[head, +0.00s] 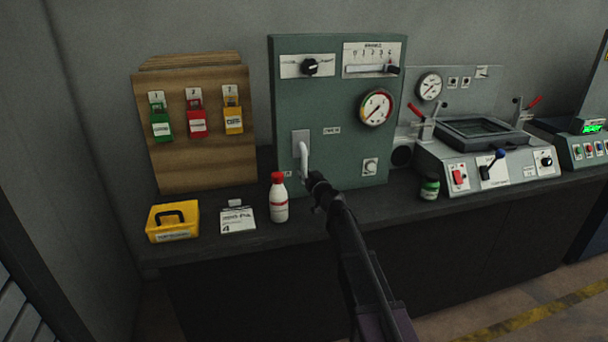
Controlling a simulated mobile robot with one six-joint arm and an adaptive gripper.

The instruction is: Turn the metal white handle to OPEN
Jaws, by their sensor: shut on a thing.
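The white metal handle (303,160) is on the lower left of the green control panel (335,150), next to a grey plate (300,141). Its white bar hangs down from the plate. My gripper (312,182) is at the lower end of the handle and shut on it. My arm comes up from the lower right and hides part of the panel's lower edge. The label beside the handle is partly covered, and I cannot read OPEN on it.
A white bottle with a red cap (279,200) stands close left of my gripper. A yellow box (172,221) and a label card (237,217) lie farther left. A small green jar (429,189) and a grey console (490,155) are on the right.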

